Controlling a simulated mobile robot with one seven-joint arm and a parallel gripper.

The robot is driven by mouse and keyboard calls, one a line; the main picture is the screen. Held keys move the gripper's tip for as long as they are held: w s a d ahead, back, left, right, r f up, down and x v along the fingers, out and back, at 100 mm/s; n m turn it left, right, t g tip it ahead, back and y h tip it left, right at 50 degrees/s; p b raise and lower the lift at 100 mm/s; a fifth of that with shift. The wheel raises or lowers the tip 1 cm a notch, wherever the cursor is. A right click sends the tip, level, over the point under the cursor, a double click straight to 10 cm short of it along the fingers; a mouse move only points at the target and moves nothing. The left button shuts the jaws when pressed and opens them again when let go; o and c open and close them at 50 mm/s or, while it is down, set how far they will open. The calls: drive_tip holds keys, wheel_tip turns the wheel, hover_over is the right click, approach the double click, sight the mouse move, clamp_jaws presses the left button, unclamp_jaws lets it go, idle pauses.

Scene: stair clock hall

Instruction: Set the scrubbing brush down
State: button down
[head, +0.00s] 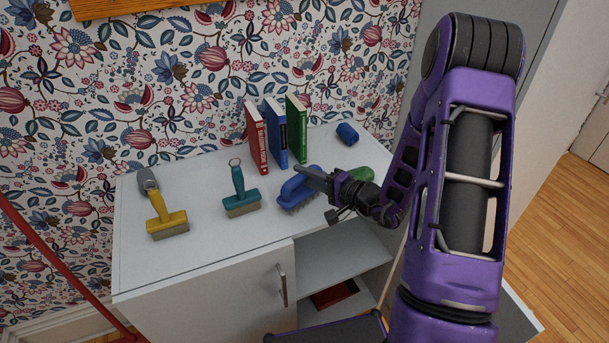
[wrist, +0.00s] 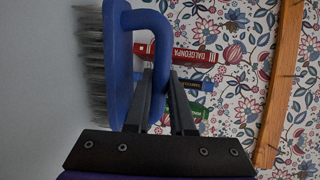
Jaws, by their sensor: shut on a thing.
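The blue scrubbing brush (head: 298,189) with grey bristles is over the white cabinet top (head: 215,255), in front of the standing books. My gripper (head: 328,182) is shut on its looped handle. In the wrist view, the brush (wrist: 118,62) fills the left, and the fingers of my gripper (wrist: 168,100) reach its handle. The bristles face the pale surface at left; I cannot tell whether they touch it. My gripper and arm hide part of the brush's right end in the head view.
A teal brush (head: 239,193) and a yellow brush (head: 166,219) stand to the left, with a grey item (head: 147,181) behind. Red (head: 256,139), blue (head: 276,132) and green (head: 297,128) books stand behind. A blue cylinder (head: 347,134) and green object (head: 359,173) are right.

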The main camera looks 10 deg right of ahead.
drive_tip(key=shift+f, duration=0.15)
drive_tip(key=c, duration=0.7)
unclamp_jaws()
